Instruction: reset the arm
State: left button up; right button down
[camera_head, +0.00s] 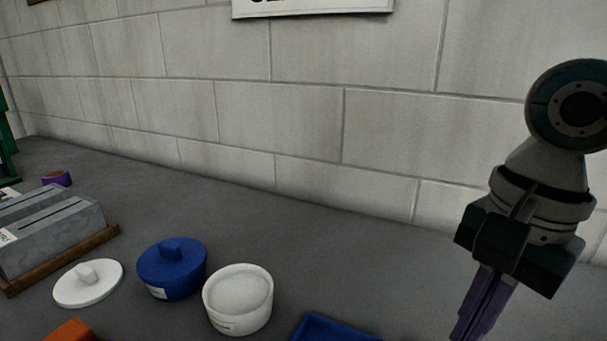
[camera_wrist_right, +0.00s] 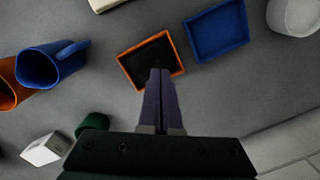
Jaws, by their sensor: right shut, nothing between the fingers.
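My right gripper (camera_head: 470,325) hangs at the right of the head view, pointing down, with its purple fingers closed together. In the right wrist view its fingertips (camera_wrist_right: 160,72) are together with nothing between them. They overlap the near part of an orange-rimmed tray (camera_wrist_right: 122,62) with a dark inside; the height above it I cannot tell. My left gripper is not in view.
In the head view a white pot (camera_head: 238,316), blue lidded pot (camera_head: 172,278), white lid (camera_head: 88,290) and grey slotted blocks (camera_head: 50,245) stand left. The wrist view shows a blue tray (camera_wrist_right: 218,33), blue mug (camera_wrist_right: 38,68) and white box (camera_wrist_right: 42,150). A block wall (camera_head: 300,110) stands behind.

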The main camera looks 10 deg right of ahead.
jog(key=s+a+r+m+y, duration=0.15)
jog(key=a+y, duration=0.35)
jog(key=a, duration=0.6)
jog(key=a+r+m+t+y, duration=0.4)
jog(key=a+r+m+y, duration=0.6)
jog(key=a+r, duration=0.4)
jog(key=w+d+r+m+t+p, duration=0.1)
jog(key=w+d+r+m+t, duration=0.45)
jog(key=r+m+t, duration=0.65)
jog(key=w+d+f+m+t+h, duration=0.1)
jog(key=d+f+m+h, duration=0.4)
jog(key=m, duration=0.4)
jog(key=w+d+f+m+t+h, duration=0.1)
jog(key=d+f+m+t+h, duration=0.15)
jog(key=d+m+h, duration=0.55)
jog(key=s+d+f+m+g+h, duration=0.25)
jog(key=s+f+m+g, duration=0.25)
jog(key=f+m, duration=0.25)
jog(key=s+d+f+m+g+h, duration=0.2)
jog(key=s+d+f+m+g, duration=0.3)
jog(key=f, duration=0.3)
jog(key=s+a+f+m+g+y+p, duration=0.15)
jog(key=s+f+m+g, duration=0.3)
jog(key=s, duration=0.55)
notch_tip(320, 180, up, 37)
jog(key=s+g+p, duration=0.1)
jog(key=p, duration=3.6)
jog(key=shift+s+p, duration=0.3)
jog(key=shift+s, duration=0.1)
